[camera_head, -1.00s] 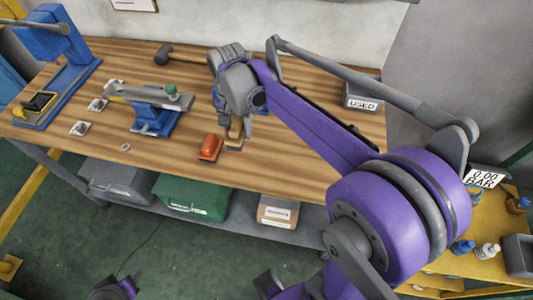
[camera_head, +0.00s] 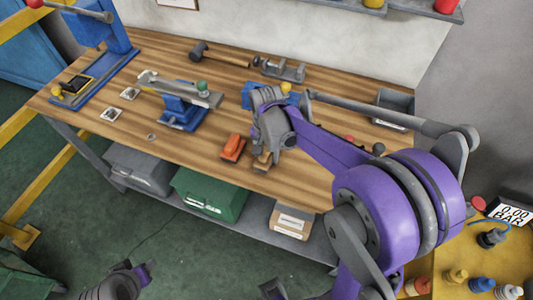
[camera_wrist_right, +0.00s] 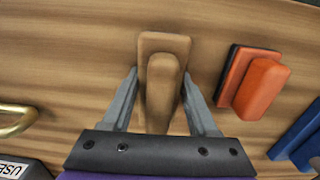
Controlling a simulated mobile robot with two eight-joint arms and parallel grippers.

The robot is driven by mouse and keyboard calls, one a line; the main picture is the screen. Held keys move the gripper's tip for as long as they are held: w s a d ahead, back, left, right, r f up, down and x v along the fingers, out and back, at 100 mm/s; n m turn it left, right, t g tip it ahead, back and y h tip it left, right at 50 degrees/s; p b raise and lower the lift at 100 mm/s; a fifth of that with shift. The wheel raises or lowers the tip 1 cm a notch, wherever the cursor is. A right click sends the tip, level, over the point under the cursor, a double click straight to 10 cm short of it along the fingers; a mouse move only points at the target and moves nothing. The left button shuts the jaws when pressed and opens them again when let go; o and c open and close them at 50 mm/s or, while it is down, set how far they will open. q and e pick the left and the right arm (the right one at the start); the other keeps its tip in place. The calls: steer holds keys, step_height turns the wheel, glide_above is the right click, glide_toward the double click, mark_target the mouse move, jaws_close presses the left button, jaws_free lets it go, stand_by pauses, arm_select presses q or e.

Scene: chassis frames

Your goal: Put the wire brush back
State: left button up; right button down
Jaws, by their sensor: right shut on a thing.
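A wooden block with a raised wooden grip, which I take to be the wire brush (camera_wrist_right: 165,85), is between the fingers of my right gripper (camera_wrist_right: 160,95) in the right wrist view. The fingers are shut on its sides. Its underside is hidden, so I cannot tell whether it touches the bench. In the head view the brush (camera_head: 263,161) shows below my right gripper (camera_head: 266,150), near the bench's front edge. At the lower left, a grey and purple part of my left arm shows; its fingers cannot be made out.
An orange block (camera_head: 233,147) lies just left of the brush. A grey tray (camera_head: 394,105) stands at the back right. A blue vise-like fixture (camera_head: 182,112) and a hammer (camera_head: 220,55) are further left. Bare wood (camera_head: 200,150) lies along the front.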

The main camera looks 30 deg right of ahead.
steer(key=shift+f, duration=0.2)
steer(key=shift+c, duration=0.8)
jaws_free()
steer(key=shift+r, duration=0.15)
